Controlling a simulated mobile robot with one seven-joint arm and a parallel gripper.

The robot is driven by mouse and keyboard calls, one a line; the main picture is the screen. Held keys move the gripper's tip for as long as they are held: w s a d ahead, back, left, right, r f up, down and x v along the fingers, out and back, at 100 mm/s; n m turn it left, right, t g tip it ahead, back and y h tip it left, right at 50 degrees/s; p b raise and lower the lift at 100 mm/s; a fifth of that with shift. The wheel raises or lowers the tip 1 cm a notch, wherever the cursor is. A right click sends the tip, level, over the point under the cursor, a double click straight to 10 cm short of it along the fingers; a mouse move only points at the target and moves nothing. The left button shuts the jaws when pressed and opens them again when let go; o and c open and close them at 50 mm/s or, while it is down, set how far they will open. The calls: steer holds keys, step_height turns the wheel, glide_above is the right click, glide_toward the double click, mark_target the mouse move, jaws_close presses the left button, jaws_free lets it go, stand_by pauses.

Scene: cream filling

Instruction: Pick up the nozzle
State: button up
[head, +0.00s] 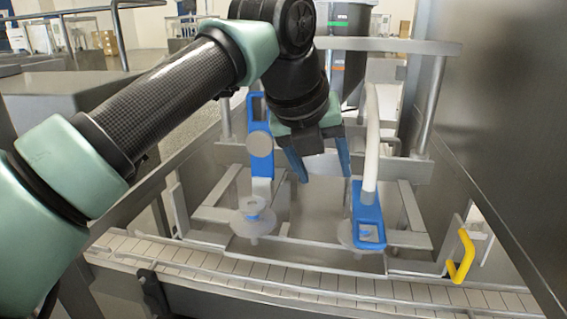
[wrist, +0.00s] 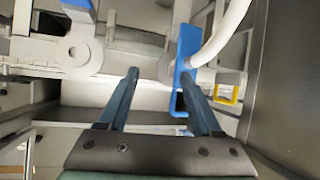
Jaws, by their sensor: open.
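A blue-handled nozzle (head: 369,222) with a white hose rising from its back stands at the right over a round pale plate. It also shows in the wrist view (wrist: 186,50), near the tip of the right finger. A second blue-handled piece (head: 260,144) stands at the left over another round plate and shows only in part in the wrist view (wrist: 77,11). My gripper (head: 325,177) hangs between the two, closer to the right nozzle. Its blue fingers are apart, with nothing held between them in the wrist view (wrist: 160,74). I cannot tell whether the right finger touches the nozzle.
A metal frame surrounds both blue pieces, with a horizontal bar (head: 400,46) above. A slatted conveyor (head: 300,291) runs along the front. A yellow handle (head: 460,257) stands at the right, beside a large steel panel (head: 510,110). The white hose (head: 371,140) arches upward behind the right nozzle.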

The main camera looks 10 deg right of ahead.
steer(key=w+a+r+n+y+p, duration=0.15)
steer(key=a+y, duration=0.25)
steer(key=a, duration=0.7)
glide_above(252, 205)
steer(key=s, duration=0.3)
steer(key=shift+n, duration=0.45)
steer(key=f, duration=0.6)
steer(key=shift+w+f, duration=0.2)
steer(key=shift+w, duration=0.05)
steer(key=shift+p+x, duration=0.75)
steer(key=shift+x, duration=2.2)
jaws_close()
